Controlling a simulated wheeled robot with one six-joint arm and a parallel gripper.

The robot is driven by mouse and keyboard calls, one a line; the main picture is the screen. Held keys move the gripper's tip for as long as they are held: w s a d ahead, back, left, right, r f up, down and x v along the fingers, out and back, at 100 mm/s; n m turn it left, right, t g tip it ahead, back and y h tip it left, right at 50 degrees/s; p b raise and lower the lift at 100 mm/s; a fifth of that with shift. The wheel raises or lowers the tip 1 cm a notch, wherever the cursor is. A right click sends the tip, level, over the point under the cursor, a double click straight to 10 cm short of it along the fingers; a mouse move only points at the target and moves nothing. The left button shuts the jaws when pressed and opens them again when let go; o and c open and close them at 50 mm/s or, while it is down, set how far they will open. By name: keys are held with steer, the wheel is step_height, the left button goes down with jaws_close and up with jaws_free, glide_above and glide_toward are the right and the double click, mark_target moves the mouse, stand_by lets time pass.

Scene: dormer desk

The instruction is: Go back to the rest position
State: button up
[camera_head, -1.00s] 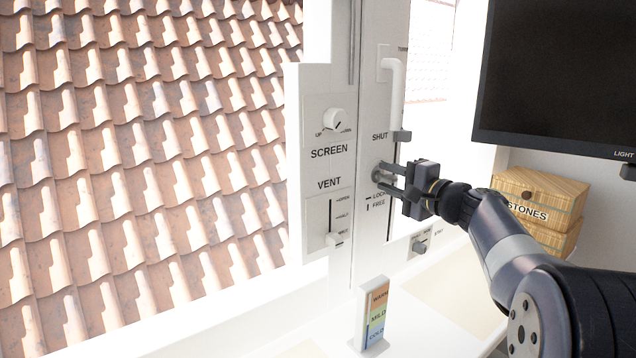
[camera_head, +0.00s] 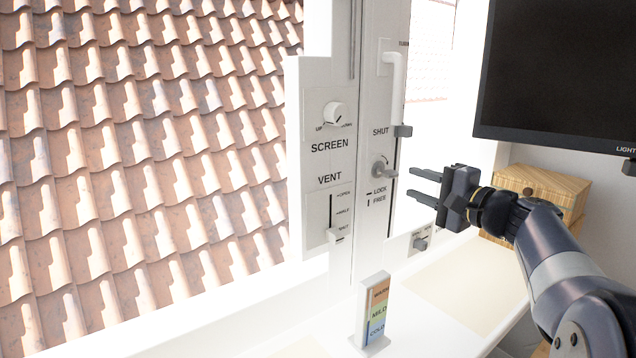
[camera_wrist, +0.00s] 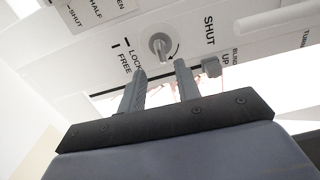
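My gripper (camera_head: 425,184) is in the middle right of the head view, its two fingers apart with nothing between them. It points left toward the window post and stands clear of it. In the wrist view the open fingers (camera_wrist: 158,75) point at the post, with the round lock knob (camera_wrist: 160,47) beyond their tips. In the head view the lock knob (camera_head: 382,170) sits on the post above the LOCK and FREE labels, apart from the fingers.
A white handle (camera_head: 397,85) is above the knob. The SCREEN dial (camera_head: 334,113) and VENT slider (camera_head: 337,235) are to its left. A colour-banded stand (camera_head: 376,312) is on the desk below. A wooden box (camera_head: 545,190) and a dark monitor (camera_head: 560,70) are at right, close to my arm.

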mark_target(397, 175)
steer(key=p+x, duration=0.1)
steer(key=x, duration=0.7)
steer(key=shift+r, duration=0.1)
steer(key=shift+s+d+n, duration=0.1)
steer(key=shift+s+n, duration=0.1)
steer(key=shift+n, duration=2)
steer(key=n+p, duration=0.1)
steer(key=n, duration=0.4)
steer(key=shift+r, duration=0.2)
steer(key=n+p, duration=0.4)
steer(key=shift+r+n, duration=0.15)
steer(key=shift+n, duration=0.25)
steer(key=n+p, duration=0.3)
steer(key=p, duration=0.2)
steer(key=shift+s+n, duration=0.1)
steer(key=shift+n, duration=0.3)
steer(key=shift+s+d+f, duration=0.1)
steer(key=shift+s+f, duration=0.1)
steer(key=shift+s, duration=0.15)
